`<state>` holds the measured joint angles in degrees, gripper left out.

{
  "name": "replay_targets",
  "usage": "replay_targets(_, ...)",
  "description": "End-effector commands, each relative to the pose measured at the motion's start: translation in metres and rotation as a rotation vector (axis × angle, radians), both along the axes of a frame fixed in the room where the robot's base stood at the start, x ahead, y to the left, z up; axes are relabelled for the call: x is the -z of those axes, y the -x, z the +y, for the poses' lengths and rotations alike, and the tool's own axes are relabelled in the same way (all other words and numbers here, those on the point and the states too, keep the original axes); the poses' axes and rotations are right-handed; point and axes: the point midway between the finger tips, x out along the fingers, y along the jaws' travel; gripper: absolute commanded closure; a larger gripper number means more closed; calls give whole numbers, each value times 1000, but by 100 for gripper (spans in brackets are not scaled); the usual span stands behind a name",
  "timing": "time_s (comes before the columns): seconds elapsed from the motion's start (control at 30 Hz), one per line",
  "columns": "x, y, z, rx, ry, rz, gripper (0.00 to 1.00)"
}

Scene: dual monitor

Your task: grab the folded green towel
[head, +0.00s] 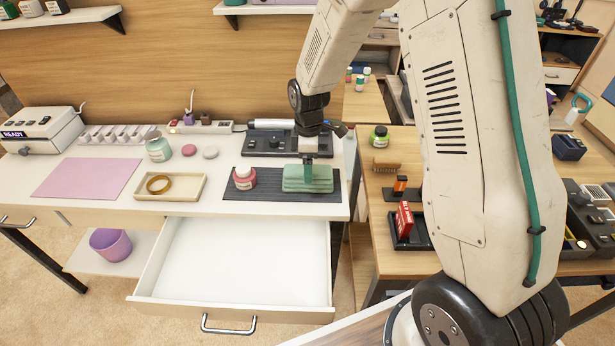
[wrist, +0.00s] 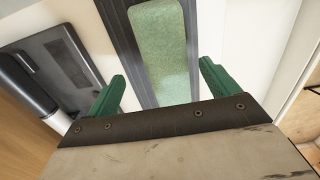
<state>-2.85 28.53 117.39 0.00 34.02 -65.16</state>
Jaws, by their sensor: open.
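The folded green towel (head: 308,181) lies on a dark ribbed mat (head: 270,195) near the right end of the white desk. In the wrist view the towel (wrist: 160,50) lies on the mat, ahead of and between the fingers. My gripper (head: 308,170) is above the towel in the head view, pointing down. I cannot tell whether a fingertip touches the towel. My arm hides part of the area behind the gripper.
A pink jar (head: 244,178) stands on the mat just left of the towel. A dark device (head: 270,143) sits behind it. A cream tray (head: 170,195) holds a brown ring. An open, empty drawer (head: 240,260) juts out below the desk front. A wooden table (head: 385,225) stands at right.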

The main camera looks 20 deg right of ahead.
Motion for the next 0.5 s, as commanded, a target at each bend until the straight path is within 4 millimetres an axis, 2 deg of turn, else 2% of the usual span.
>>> replay_targets(0.23,37,5,-4,1,1,4,13)
replay_targets(0.5,45,4,-4,3,0,0,13)
